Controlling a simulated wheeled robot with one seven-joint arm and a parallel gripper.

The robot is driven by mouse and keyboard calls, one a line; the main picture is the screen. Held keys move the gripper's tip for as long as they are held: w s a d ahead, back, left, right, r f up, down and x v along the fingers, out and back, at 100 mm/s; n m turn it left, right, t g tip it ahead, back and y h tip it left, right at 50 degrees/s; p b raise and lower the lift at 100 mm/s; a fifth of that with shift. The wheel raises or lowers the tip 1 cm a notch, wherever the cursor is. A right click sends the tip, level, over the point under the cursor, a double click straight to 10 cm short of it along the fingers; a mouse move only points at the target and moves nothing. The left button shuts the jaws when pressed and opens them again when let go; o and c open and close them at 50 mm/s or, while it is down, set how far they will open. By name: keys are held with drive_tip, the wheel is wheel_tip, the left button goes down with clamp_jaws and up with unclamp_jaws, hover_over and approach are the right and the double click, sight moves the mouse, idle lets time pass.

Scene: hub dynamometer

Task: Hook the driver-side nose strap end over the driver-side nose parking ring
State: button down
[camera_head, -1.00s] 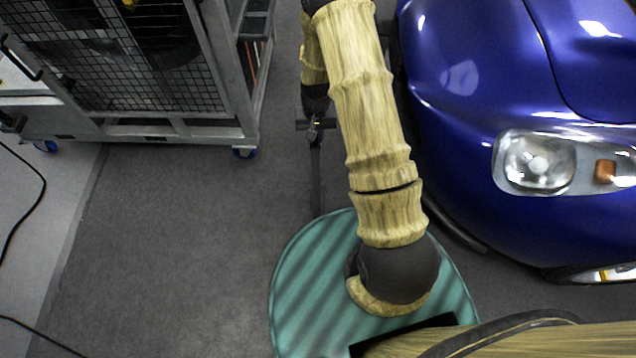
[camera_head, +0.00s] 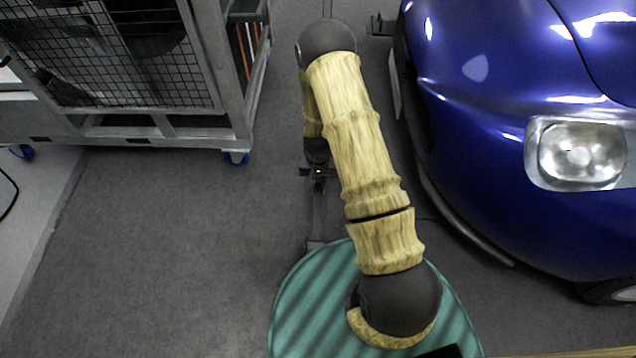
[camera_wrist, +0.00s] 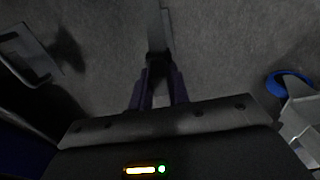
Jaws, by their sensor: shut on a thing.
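My gripper (camera_head: 318,172) hangs low over the grey floor between the wire-mesh cart and the blue car. In the wrist view my gripper (camera_wrist: 156,90) has its fingers close together on the end of a dark strap (camera_wrist: 160,30). The strap (camera_head: 318,215) runs from the fingers toward the green striped disc and looks like a flat dark band. The strap end itself is mostly hidden between the fingers. I cannot make out the driver-side nose parking ring in either view.
The mesh cart (camera_head: 225,100) on blue casters (camera_head: 236,157) stands left. The blue car (camera_head: 480,150) fills the right side. A dark bracket (camera_head: 382,25) sits beside the car. A grey metal frame (camera_wrist: 30,52) shows left in the wrist view. Floor at lower left is clear.

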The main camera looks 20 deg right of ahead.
sight(318, 189)
drive_tip(key=shift+f+b, duration=2.6)
drive_tip(key=shift+f, duration=0.15)
drive_tip(key=shift+f+b, duration=0.65)
drive_tip(key=shift+f, duration=1)
drive_tip(key=c, duration=1.3)
unclamp_jaws()
drive_tip(key=shift+o, duration=0.2)
wheel_tip(318, 189, up, 17)
drive_tip(key=p, duration=1)
drive_tip(key=shift+r, duration=0.2)
